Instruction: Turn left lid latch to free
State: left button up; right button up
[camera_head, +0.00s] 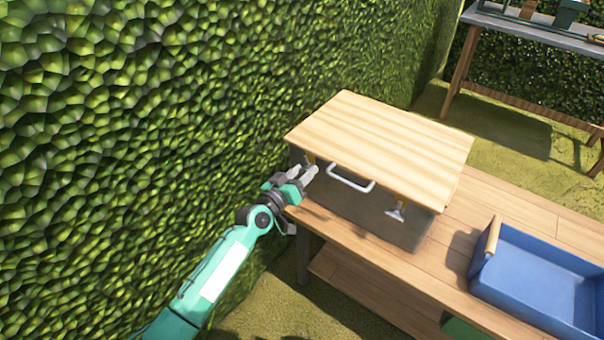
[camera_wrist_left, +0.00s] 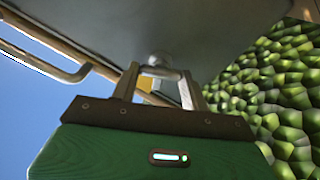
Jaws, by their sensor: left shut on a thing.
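A grey box (camera_head: 372,215) with a pale wooden lid (camera_head: 385,145) stands on a wooden table. The lid lies closed on the box, with a white handle (camera_head: 351,181) at its front. The left lid latch (camera_head: 311,158) is at the box's front left, mostly hidden by my left gripper (camera_head: 308,173). In the left wrist view my left gripper (camera_wrist_left: 160,82) is shut on this latch, whose metal knob (camera_wrist_left: 159,60) and crosspiece show at the fingertips. The right latch (camera_head: 396,211) hangs at the front right, untouched. My right gripper is not in view.
A blue tray (camera_head: 540,275) with a wooden handle stands on the table (camera_head: 460,240) at the right. A leafy hedge (camera_head: 150,120) rises close along the left side of my arm. Another table (camera_head: 540,32) stands at the back right.

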pick_arm(q)
jog(key=n, duration=0.3)
jog(key=shift+n, duration=0.4)
jog(key=n, duration=0.3)
jog(key=shift+f+n, duration=0.1)
jog(key=shift+n, duration=0.2)
jog(key=n, duration=0.3)
jog(key=shift+a+n, duration=0.1)
jog(key=shift+n, duration=0.7)
jog(key=shift+f+n, duration=0.1)
jog(key=shift+n, duration=0.2)
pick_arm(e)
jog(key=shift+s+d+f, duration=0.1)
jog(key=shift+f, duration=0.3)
pick_arm(q)
jog(key=o, duration=1)
jog(key=shift+w, duration=0.1)
